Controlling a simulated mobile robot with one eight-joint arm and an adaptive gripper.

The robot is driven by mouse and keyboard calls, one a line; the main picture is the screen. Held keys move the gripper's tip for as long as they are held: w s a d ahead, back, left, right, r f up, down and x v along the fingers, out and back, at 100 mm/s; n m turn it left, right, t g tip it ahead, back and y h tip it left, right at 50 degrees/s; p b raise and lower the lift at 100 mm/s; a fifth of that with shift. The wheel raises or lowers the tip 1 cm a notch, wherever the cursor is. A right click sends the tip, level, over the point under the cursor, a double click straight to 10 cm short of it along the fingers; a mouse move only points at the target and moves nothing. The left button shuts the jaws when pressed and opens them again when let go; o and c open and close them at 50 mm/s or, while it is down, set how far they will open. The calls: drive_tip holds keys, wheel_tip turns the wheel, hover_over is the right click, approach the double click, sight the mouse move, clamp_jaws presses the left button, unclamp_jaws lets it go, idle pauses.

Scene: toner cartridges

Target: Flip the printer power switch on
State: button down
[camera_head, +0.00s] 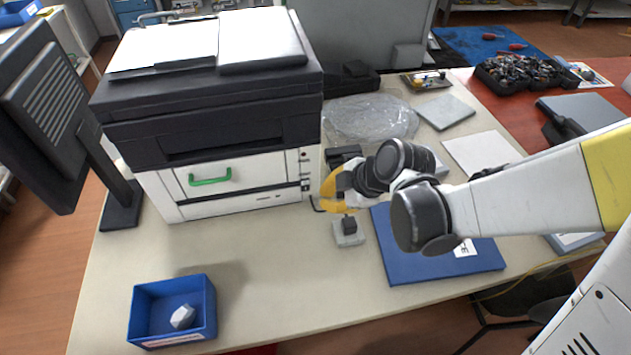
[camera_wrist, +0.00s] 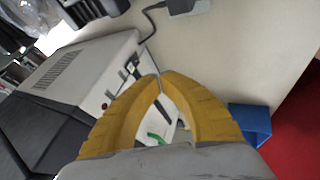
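The printer (camera_head: 245,190) stands at the left-back of the table, with a white body, black upper part and green drawer handle (camera_head: 210,176). A narrow strip with small dark fittings (camera_head: 305,168) runs down its front right edge; I cannot tell which one is the power switch or its position. The strip also shows in the wrist view (camera_wrist: 131,70), just left of my fingertips. My gripper (camera_head: 328,190) has yellow fingers and is just right of the strip. In the wrist view its fingertips (camera_wrist: 160,77) meet, with nothing visible between them. I cannot tell whether they touch the printer.
A small grey block with a black plug (camera_head: 348,232) lies below my gripper. A blue folder (camera_head: 415,268) lies to the right under my arm. A blue bin (camera_head: 173,283) with a white piece stands front left. Clear wrap (camera_head: 370,118) lies behind. The table's front middle is free.

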sight(305, 185)
drive_tip(key=b+x, duration=0.5)
drive_tip(key=x, duration=0.5)
drive_tip(key=shift+w+f, duration=0.1)
drive_tip(key=shift+f, duration=0.05)
drive_tip(key=shift+w+a+b, duration=0.25)
drive_tip(key=shift+w+b, duration=0.05)
drive_tip(key=shift+w, duration=0.85)
drive_tip(key=shift+w+a, duration=0.15)
drive_tip(key=shift+w, duration=0.45)
drive_tip(key=shift+w+a+f, duration=0.15)
drive_tip(key=shift+w+f, duration=0.05)
drive_tip(key=shift+w, duration=0.35)
drive_tip(key=shift+r, duration=0.1)
